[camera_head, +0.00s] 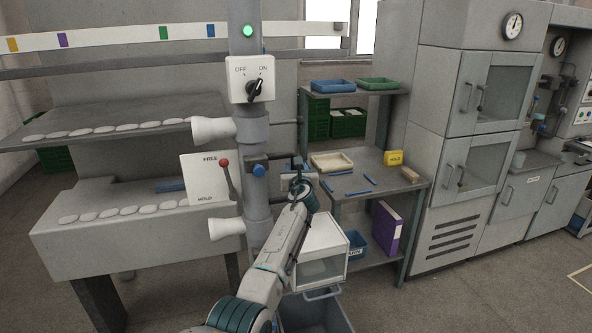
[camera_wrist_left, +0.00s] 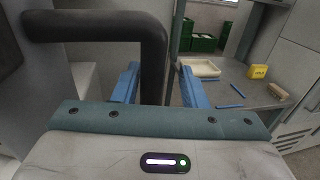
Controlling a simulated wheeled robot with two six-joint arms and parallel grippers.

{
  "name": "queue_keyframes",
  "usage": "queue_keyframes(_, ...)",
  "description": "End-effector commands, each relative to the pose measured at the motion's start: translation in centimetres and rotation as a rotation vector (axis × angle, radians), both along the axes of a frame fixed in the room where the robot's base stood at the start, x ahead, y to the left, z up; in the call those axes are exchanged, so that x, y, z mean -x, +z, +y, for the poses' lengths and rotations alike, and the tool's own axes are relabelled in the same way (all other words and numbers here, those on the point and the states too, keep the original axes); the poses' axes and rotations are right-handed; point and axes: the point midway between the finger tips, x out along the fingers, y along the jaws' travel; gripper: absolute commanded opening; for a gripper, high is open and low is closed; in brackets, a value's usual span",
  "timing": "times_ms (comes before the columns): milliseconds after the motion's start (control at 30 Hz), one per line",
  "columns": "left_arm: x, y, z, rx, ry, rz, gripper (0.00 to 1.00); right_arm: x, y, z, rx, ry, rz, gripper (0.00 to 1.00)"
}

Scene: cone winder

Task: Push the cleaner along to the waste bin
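The cleaner is a grey column (camera_head: 253,135) hanging at the overhead rail, with white nozzles (camera_head: 213,129) on its left. Its green lamp is lit, its switch (camera_head: 255,90) points toward ON, and its red-knobbed lever (camera_head: 224,162) has its knob by the FREE mark. My left gripper (camera_head: 298,180) is beside the column's right side. In the left wrist view, the vertical bar of a black handle (camera_wrist_left: 154,60) stands between the blue fingers of this gripper (camera_wrist_left: 158,72); they look apart, with narrow gaps beside the bar. A grey open bin (camera_head: 318,312) stands low, partly hidden. My right gripper is out of view.
A frame with several white pads (camera_head: 130,208) stands behind the column on the left. A shelf table (camera_head: 400,183) with a cream tray (camera_head: 332,162), blue rods and a yellow block (camera_head: 394,158) stands right of it. Grey cabinets (camera_head: 460,150) are farther right. The floor in front is open.

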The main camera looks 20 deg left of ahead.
Motion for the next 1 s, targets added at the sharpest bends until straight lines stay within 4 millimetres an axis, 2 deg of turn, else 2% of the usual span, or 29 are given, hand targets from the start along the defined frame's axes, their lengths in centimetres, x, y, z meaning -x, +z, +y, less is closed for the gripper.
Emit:
queue_keyframes(267, 0.9, 0.0, -0.3, 0.001, 0.001, 0.0, 0.39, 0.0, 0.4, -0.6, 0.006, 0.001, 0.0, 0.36)
queue_keyframes(433, 3.0, 0.0, -1.1, 0.002, 0.0, 0.0, 0.39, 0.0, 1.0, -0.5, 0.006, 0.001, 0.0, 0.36)
queue_keyframes(800, 8.3, -0.2, -3.3, 0.001, -0.001, 0.0, 0.39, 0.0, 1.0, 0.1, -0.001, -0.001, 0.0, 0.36)
queue_keyframes(1000, 9.8, -0.1, -3.9, -0.001, -0.001, 0.001, 0.39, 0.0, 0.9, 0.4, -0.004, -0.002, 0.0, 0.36)
